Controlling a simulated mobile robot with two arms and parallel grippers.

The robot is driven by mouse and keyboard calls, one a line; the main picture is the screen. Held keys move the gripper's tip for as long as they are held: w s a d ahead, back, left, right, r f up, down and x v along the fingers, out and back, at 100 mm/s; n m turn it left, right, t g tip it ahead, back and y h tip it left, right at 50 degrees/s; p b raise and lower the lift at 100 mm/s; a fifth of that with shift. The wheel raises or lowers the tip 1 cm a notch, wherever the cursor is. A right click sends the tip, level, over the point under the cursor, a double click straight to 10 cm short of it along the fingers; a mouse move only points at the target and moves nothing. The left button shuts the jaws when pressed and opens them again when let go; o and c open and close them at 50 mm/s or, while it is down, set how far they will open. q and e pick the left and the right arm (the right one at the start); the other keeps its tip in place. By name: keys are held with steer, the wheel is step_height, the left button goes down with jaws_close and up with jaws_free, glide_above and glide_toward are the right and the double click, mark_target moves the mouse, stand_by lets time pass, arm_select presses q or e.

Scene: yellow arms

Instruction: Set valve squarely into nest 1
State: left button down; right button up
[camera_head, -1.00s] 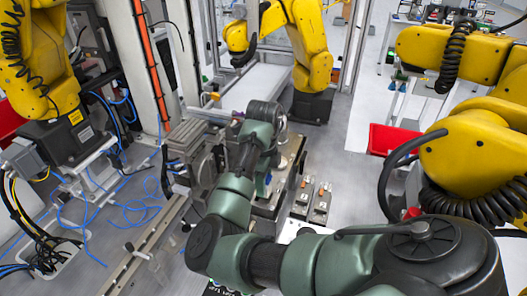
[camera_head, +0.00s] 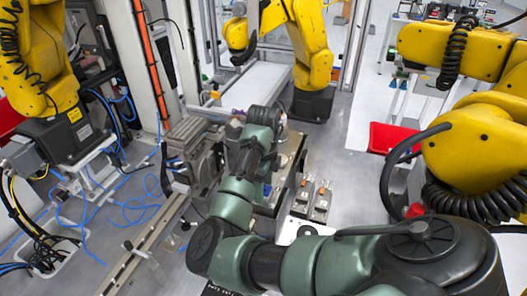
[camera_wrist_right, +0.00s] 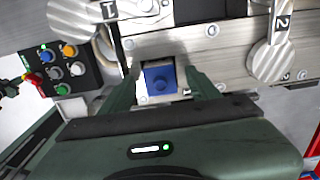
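The fingers stand on either side, and contact is unclear. Metal plates marked 1 (camera_wrist_right: 85,15) and 2 (camera_wrist_right: 270,58) stand on the fixture beyond; the nest is not clearly visible. In the head view my right wrist (camera_head: 262,118) hides the fingers and the part. My left gripper is not seen.
A button box (camera_wrist_right: 63,68) stands left of the fixture in the wrist view. In the head view, small trays with parts (camera_head: 321,202) lie right of my forearm. A red bin (camera_head: 392,138) and yellow robot arms (camera_head: 478,145) stand further right.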

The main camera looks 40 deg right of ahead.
step_height(320, 180, up, 7)
steer(key=shift+w+f+b, duration=0.1)
steer(key=shift+b, duration=0.7)
steer(key=shift+r, duration=0.5)
